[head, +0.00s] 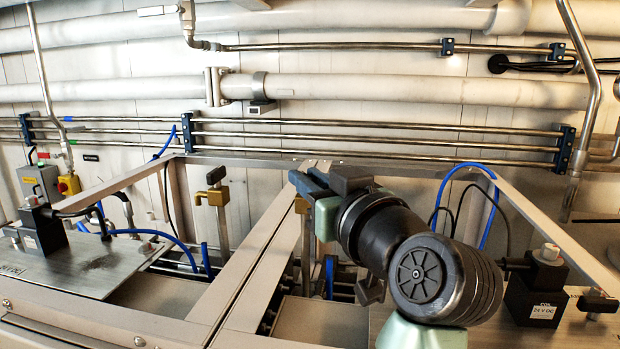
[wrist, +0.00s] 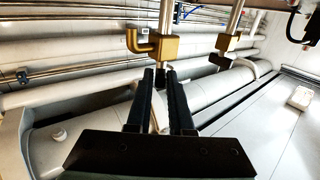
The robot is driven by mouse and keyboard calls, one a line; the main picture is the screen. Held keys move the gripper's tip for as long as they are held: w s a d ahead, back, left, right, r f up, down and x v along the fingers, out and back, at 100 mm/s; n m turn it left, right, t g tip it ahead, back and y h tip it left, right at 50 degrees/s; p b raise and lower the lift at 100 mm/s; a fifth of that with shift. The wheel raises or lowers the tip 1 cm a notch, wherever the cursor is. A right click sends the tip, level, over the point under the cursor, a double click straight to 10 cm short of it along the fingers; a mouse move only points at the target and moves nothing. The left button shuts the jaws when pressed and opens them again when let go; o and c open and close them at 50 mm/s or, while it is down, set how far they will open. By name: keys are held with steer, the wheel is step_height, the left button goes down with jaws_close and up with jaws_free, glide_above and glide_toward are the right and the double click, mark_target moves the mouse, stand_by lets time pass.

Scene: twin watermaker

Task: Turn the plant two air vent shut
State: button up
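Two brass air vent valves hang from metal pipes in the wrist view. The nearer one (wrist: 166,46) has a brass elbow to its left and a dark handle (wrist: 161,71) at its end. My gripper (wrist: 161,76) has its two black fingers a small gap apart, with their tips at this handle. I cannot tell whether the fingers touch it. In the head view, my gripper (head: 308,184) is at the middle frame beam, and the brass valve (head: 301,205) there is mostly hidden. Another brass valve (head: 213,195) with a dark handle stands to the left. No label shows which plant is two.
Metal frame beams (head: 245,270) run close beside my gripper. Blue hoses (head: 489,215) loop to the right and left. A black 24 V DC unit (head: 537,292) sits at the right. Pipes (head: 400,89) line the back wall.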

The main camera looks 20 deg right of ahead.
jaws_close()
steer(key=shift+a+m+h, duration=0.1)
steer(key=shift+m+h, duration=0.2)
steer(key=shift+h, duration=0.1)
steer(key=shift+w+a+m+g+h, duration=0.15)
steer(key=shift+m+g+h, duration=0.25)
steer(key=shift+m+h, duration=0.9)
steer(key=shift+s+a+m+g+h, duration=0.1)
steer(key=shift+m+g+h, duration=0.5)
steer(key=shift+h, duration=1.25)
steer(key=shift+w+a+m+g+h, duration=0.1)
steer(key=shift+a+m+g+h, duration=0.1)
steer(key=shift+m+h, duration=1.2)
steer(key=shift+d+h, duration=0.1)
steer(key=shift+h, duration=0.35)
steer(key=o, duration=0.5)
jaws_free()
